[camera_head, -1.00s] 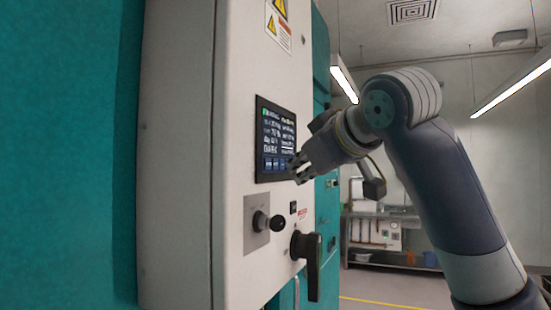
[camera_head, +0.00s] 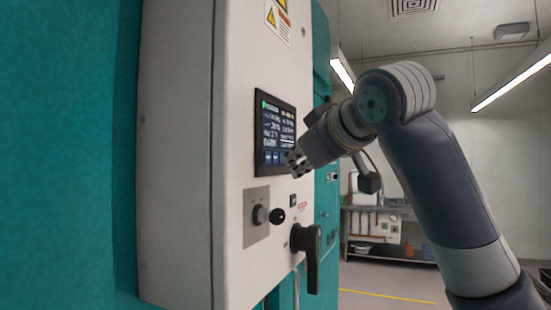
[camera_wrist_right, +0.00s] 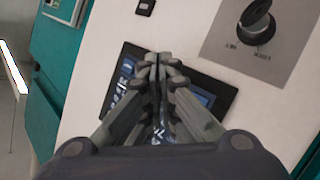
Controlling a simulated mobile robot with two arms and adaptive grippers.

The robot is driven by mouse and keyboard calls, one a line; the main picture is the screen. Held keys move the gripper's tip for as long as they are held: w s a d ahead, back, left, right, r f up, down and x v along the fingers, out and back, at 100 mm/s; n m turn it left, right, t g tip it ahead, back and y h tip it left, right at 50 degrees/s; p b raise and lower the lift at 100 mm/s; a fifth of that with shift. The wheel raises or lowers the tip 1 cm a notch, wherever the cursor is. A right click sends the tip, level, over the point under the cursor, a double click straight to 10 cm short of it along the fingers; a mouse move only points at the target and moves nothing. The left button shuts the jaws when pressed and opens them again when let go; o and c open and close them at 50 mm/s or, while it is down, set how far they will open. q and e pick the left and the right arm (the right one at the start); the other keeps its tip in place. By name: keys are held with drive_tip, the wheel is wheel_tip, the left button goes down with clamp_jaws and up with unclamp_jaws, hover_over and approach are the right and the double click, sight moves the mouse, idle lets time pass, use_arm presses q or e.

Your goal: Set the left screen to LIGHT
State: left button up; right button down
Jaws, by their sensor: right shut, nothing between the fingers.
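The screen (camera_head: 275,133) is a dark panel with white text lines and a row of blue buttons along its bottom, set in the pale cabinet front. It also shows in the right wrist view (camera_wrist_right: 205,88), partly hidden behind the fingers. My right gripper (camera_head: 291,163) is shut and empty, with its fingertips at the screen's lower right corner, over part of the button row. Whether they touch the glass I cannot tell. In the right wrist view the closed fingers (camera_wrist_right: 160,60) point across the screen. The text is too small to read. My left gripper is not in view.
Below the screen are a rotary knob (camera_head: 260,214) on a grey plate, a small black switch (camera_head: 293,201) and a black door handle (camera_head: 312,258). Warning stickers (camera_head: 278,18) are above. A metal shelf (camera_head: 385,240) stands at the far back, with open floor before it.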

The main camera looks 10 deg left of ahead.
drive_tip(key=shift+w+a, duration=0.1)
drive_tip(key=shift+a, duration=0.05)
idle(0.5)
drive_tip(key=shift+a, duration=0.25)
drive_tip(key=shift+w+a+p, duration=0.15)
drive_tip(key=shift+a+p, duration=0.15)
drive_tip(key=shift+p, duration=0.2)
idle(0.4)
drive_tip(key=shift+d, duration=0.15)
drive_tip(key=shift+s+d, duration=0.25)
drive_tip(key=shift+d, duration=0.35)
drive_tip(key=shift+b, duration=0.3)
drive_tip(key=d, duration=0.1)
drive_tip(key=s+d+b, duration=0.1)
drive_tip(key=d, duration=0.2)
drive_tip(key=shift+s+d, duration=0.25)
drive_tip(key=shift+d, duration=0.15)
